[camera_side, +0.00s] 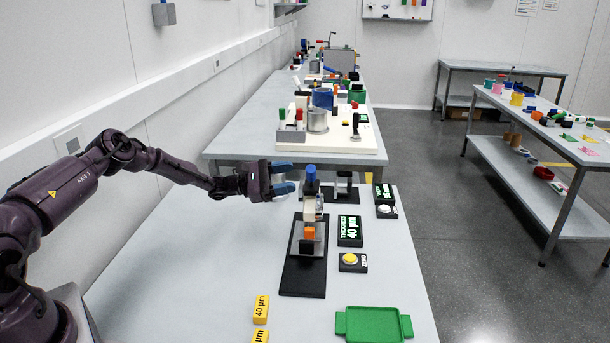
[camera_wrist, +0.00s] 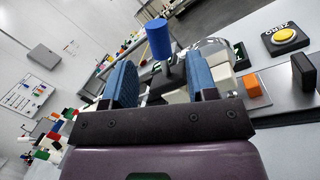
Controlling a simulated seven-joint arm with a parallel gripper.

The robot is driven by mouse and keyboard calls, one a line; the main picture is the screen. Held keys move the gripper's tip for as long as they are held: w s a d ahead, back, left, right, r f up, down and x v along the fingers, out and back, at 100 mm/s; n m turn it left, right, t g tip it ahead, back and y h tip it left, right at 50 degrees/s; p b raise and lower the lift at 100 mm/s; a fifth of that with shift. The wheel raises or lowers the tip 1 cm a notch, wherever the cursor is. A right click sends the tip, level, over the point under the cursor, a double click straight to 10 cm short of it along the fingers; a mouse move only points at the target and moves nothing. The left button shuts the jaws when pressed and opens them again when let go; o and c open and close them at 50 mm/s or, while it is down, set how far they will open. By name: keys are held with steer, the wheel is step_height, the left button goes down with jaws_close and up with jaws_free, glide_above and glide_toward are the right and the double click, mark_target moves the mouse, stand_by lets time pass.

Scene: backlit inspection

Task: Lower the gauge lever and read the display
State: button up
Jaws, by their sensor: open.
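The thickness gauge stands on a black base plate (camera_side: 302,277), its lever topped by a blue knob (camera_side: 310,173). The knob also shows in the wrist view (camera_wrist: 158,38), just beyond and between my fingers. My gripper (camera_side: 287,178) is open and empty, its blue fingers pointing at the knob from the left. I cannot tell whether they touch it. An orange block (camera_side: 309,233) sits low at the gauge and also shows in the wrist view (camera_wrist: 251,86). The display (camera_side: 349,230) right of the gauge is lit green-white and reads thickness 40 µm.
A yellow zero button (camera_side: 350,259) lies in front of the display. Yellow blocks marked 40 µm (camera_side: 261,309) and a green tray (camera_side: 374,324) lie near the front. A second small display (camera_side: 383,194) stands behind.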

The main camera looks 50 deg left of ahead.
steer(key=v, duration=0.6)
steer(key=shift+s+f, duration=0.1)
steer(key=shift+s, duration=0.05)
